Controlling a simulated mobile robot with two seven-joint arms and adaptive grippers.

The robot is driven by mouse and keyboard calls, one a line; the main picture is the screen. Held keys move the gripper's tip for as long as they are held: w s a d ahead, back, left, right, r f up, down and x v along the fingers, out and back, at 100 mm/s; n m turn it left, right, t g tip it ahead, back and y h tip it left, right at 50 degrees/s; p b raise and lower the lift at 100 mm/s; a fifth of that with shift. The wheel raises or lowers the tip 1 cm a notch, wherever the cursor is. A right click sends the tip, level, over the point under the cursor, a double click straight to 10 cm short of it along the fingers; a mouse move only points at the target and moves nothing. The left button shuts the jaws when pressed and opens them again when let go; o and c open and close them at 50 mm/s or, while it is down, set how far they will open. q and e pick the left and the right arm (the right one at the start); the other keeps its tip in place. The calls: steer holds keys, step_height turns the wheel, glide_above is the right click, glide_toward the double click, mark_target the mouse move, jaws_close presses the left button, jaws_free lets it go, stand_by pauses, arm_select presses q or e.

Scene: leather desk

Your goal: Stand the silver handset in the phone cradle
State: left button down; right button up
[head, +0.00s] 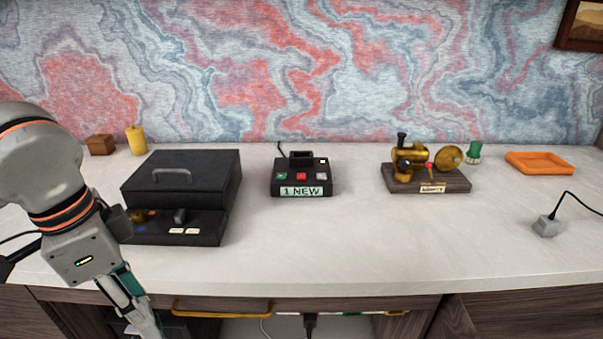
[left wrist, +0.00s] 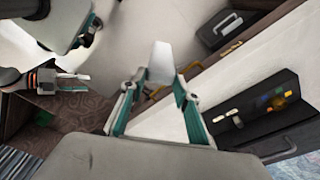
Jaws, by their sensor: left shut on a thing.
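My left gripper (head: 138,310) hangs low at the front left, in front of the desk edge and below the desk top. In the left wrist view it is shut on the silver handset (left wrist: 160,62), a pale bar between its fingertips. In the head view I cannot clearly tell the handset from the fingers. The phone cradle (head: 302,190) is a black base at the middle of the desk, with an empty raised socket, coloured buttons and a "1 NEW" display. My right gripper (left wrist: 72,82) shows only in the left wrist view; its opening is unclear.
A black box (head: 190,165) with a handle stands left of the cradle. A brass engine model (head: 425,178), green item (head: 473,152), orange tray (head: 540,162) and grey cabled block (head: 546,226) are to the right. The desk in front of the cradle is clear.

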stand_by(0.5)
arm_select(q)
steer(key=shift+r, duration=0.2)
steer(key=shift+r+p, duration=0.8)
steer(key=shift+t, duration=0.4)
step_height(320, 180, up, 5)
steer(key=p, duration=0.5)
steer(key=shift+s+d+f, duration=0.1)
steer(key=shift+f, duration=0.1)
steer(key=shift+r+p, duration=0.3)
steer(key=shift+p, duration=1.9)
steer(key=shift+f+g+p, duration=0.3)
steer(key=shift+g+p, duration=0.1)
steer(key=shift+p, duration=0.3)
arm_select(e)
step_height(320, 180, up, 6)
steer(key=s, duration=0.1)
steer(key=shift+m, duration=0.3)
arm_select(q)
steer(key=shift+f, duration=0.25)
arm_select(e)
steer(key=shift+s+f, duration=0.1)
steer(key=shift+s, duration=0.1)
steer(key=c, duration=0.4)
steer(key=shift+o, duration=0.2)
steer(key=shift+f, duration=0.1)
